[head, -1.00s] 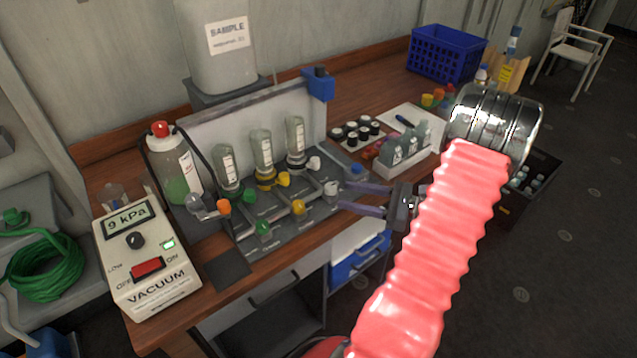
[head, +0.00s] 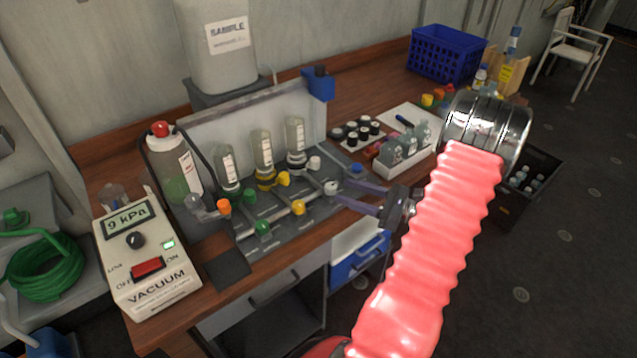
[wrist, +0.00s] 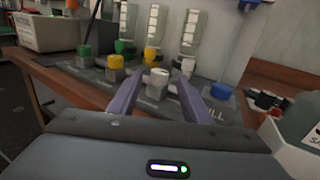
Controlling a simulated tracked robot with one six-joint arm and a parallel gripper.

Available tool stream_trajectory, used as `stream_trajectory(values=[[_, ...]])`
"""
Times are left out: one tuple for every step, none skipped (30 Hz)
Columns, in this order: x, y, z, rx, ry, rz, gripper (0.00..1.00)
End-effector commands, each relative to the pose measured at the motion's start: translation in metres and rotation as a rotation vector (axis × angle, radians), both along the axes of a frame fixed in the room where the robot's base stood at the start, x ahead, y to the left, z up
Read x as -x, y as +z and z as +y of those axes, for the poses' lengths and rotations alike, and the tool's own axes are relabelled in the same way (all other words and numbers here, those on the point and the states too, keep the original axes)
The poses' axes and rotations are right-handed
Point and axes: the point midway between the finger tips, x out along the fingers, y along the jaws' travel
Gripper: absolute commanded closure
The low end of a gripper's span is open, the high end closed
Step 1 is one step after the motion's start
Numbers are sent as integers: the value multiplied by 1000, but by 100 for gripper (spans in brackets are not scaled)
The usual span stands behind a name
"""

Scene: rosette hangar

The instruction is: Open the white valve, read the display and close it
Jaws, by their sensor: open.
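The lower white valve knob (head: 331,188) is at the right end of the front row on the grey manifold. An upper white knob (head: 314,162) sits behind it, beside the rightmost bottle. My gripper (head: 343,192) is open, with its two purple fingers at the right of the lower white knob. In the wrist view that knob (wrist: 157,82) appears between the fingertips (wrist: 159,84); contact cannot be told. The upper white knob (wrist: 187,64) is just beyond. The display (head: 128,219) on the vacuum box reads 9 kPa, and a small green lamp (head: 168,244) is lit.
Yellow (head: 298,207) and green (head: 263,227) knobs stand left of the lower white knob. A blue knob (head: 355,169) is close on the right, also near my right finger in the wrist view (wrist: 221,90). A bottle rack (head: 405,153) stands further right.

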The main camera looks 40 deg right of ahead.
Motion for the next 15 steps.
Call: stream_trajectory(values=[[-8, 0, 4, 0, 4, 0, 55], [-12, 0, 6, 0, 3, 0, 55], [-18, 0, 8, -1, 4, 1, 55], [-22, 0, 10, -1, 4, 1, 55], [-26, 0, 11, -1, 3, 1, 55], [-32, 0, 13, -1, 4, 1, 55], [-36, 0, 15, -1, 4, 1, 55], [-40, 0, 16, -1, 3, 0, 55], [-46, 0, 19, -1, 4, 0, 55], [-50, 0, 20, -1, 4, 0, 55], [-54, 0, 22, -1, 3, 0, 55], [-59, 0, 24, -1, 3, 0, 55], [-63, 0, 26, -1, 4, 1, 55], [-67, 0, 27, -1, 3, 1, 55], [-72, 0, 28, -1, 2, 1, 55]])
